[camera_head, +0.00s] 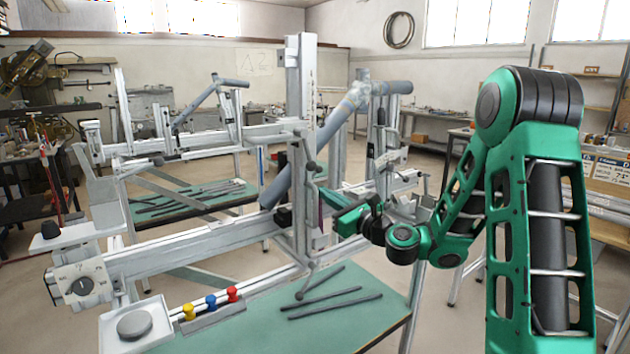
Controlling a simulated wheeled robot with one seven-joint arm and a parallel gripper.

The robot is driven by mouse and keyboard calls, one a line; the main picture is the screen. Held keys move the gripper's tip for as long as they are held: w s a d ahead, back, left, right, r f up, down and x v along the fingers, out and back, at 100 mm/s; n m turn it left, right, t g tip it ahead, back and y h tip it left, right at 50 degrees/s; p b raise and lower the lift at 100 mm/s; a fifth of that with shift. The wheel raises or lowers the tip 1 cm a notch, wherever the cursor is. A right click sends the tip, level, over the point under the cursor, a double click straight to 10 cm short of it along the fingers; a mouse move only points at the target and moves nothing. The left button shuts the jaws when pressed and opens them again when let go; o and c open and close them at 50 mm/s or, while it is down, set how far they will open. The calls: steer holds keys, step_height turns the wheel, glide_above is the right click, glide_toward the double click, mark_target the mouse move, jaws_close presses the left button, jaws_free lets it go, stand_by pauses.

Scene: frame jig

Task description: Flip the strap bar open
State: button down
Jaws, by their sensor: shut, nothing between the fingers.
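The grey frame jig has a tall upright post (301,100). A grey bicycle-like frame tube (338,118) runs diagonally behind and beside the post. My green gripper (326,196) points left, close to this bar's lower part. Its fingers are shut and empty. Whether they touch the bar cannot be told from this view.
A long grey rail (180,250) crosses below the post. A dial box (84,284) is at its left end. Blue, yellow and red knobs (211,301) sit at the front. Dark rods lie on the green table (262,325). A second jig stands behind at left.

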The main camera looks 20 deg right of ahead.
steer(key=shift+w+a+r, duration=0.3)
steer(key=shift+w+r, duration=0.2)
steer(key=shift+r, duration=0.25)
steer(key=shift+w+a+r, duration=0.25)
steer(key=shift+w+r, duration=0.2)
steer(key=shift+r, duration=0.25)
steer(key=shift+w+a+r, duration=0.3)
steer(key=shift+w+r, duration=0.2)
steer(key=shift+r, duration=0.25)
steer(key=shift+d, duration=0.1)
